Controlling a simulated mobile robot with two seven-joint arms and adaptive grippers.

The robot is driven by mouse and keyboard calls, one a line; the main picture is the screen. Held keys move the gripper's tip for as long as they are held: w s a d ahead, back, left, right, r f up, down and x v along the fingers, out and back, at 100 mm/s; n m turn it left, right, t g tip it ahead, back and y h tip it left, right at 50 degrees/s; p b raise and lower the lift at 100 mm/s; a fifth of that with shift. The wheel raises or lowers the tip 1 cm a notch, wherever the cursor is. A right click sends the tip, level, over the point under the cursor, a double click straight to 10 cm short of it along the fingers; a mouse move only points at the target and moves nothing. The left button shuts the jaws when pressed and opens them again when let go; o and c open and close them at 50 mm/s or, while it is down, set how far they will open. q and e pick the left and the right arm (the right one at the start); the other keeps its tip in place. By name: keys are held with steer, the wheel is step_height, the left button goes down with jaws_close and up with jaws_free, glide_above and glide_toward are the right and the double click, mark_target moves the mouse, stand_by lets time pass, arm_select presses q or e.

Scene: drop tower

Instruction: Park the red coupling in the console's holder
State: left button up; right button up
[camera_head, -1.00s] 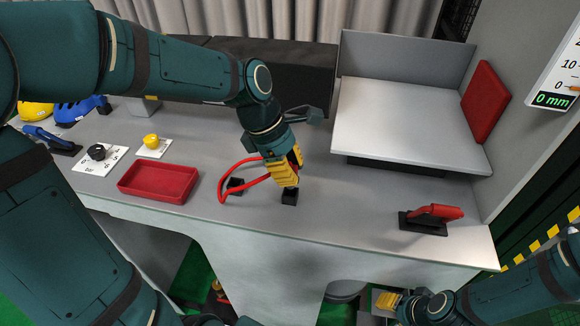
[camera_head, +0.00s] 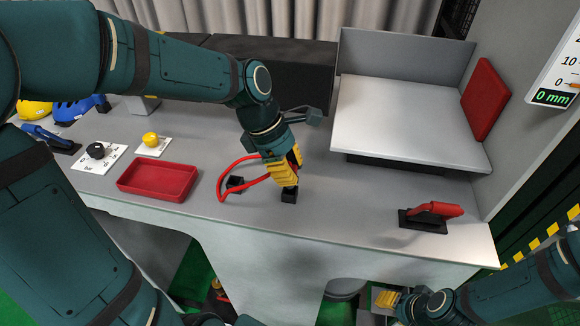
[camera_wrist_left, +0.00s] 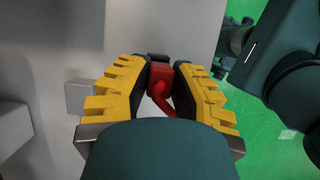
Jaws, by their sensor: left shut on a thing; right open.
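My left gripper (camera_head: 287,181) is shut on the red coupling (camera_wrist_left: 161,84), which shows between the yellow fingers in the left wrist view. In the head view the fingers hide most of the coupling. A small black block, likely the holder (camera_head: 289,195), sits on the console (camera_head: 330,215) directly below the fingertips. I cannot tell whether the coupling is seated in the holder. My right gripper (camera_head: 386,299) is open and low, in front of the console's edge.
A red tray (camera_head: 158,181) lies left of the hose. A black base with a red handle (camera_head: 436,211) stands at the right. A raised grey platform (camera_head: 410,125) fills the back right. A yellow button (camera_head: 150,139) and a black knob (camera_head: 96,151) are at the left.

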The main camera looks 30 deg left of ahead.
arm_select(q)
steer(key=shift+f, duration=0.35)
steer(key=shift+f+b, duration=0.85)
steer(key=shift+f, duration=0.25)
steer(key=shift+f, duration=0.25)
steer(key=o, duration=0.9)
steer(key=shift+c, duration=0.2)
steer(key=v, duration=1.2)
steer(key=shift+a, duration=0.1)
steer(key=shift+s+f, duration=0.1)
